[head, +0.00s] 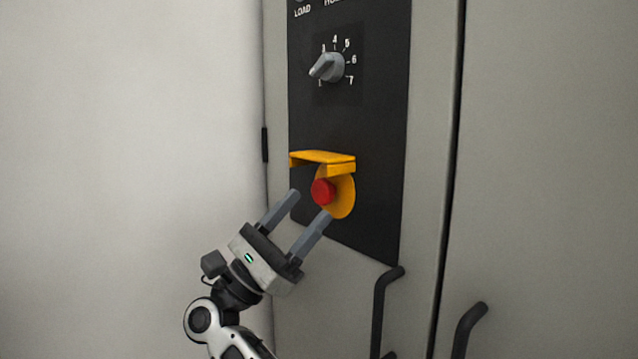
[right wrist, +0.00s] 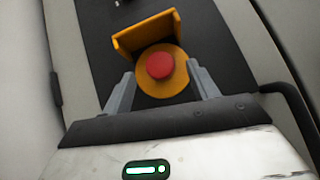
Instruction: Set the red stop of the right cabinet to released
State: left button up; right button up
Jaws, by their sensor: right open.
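The red stop (head: 323,191) is a round red button on a yellow disc (head: 344,196), low on the black panel of the cabinet. A yellow guard (head: 322,159) juts out just above it. My right gripper (head: 312,204) is open, its two fingers pointing up toward the button from below left. In the right wrist view the red stop (right wrist: 160,65) lies between and beyond the two open fingertips (right wrist: 160,75), with nothing held. I cannot tell whether the fingers touch the yellow disc. My left gripper is not in view.
A grey rotary knob (head: 327,67) with a numbered scale sits higher on the black panel (head: 375,130). Dark door handles (head: 384,305) and (head: 466,325) stick out at lower right. A plain pale wall (head: 130,150) fills the left, with free room before it.

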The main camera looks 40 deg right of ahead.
aim_at(319, 194)
jog(key=shift+p+x, duration=0.4)
jog(key=shift+x, duration=1.85)
grip_shut()
jog(key=shift+a+f+b, duration=0.25)
jog(key=shift+a+b, duration=0.55)
jog(key=shift+b, duration=0.35)
jog(key=shift+a+r, duration=0.15)
jog(key=shift+a, duration=0.15)
grip_release()
jog(key=shift+r, duration=0.1)
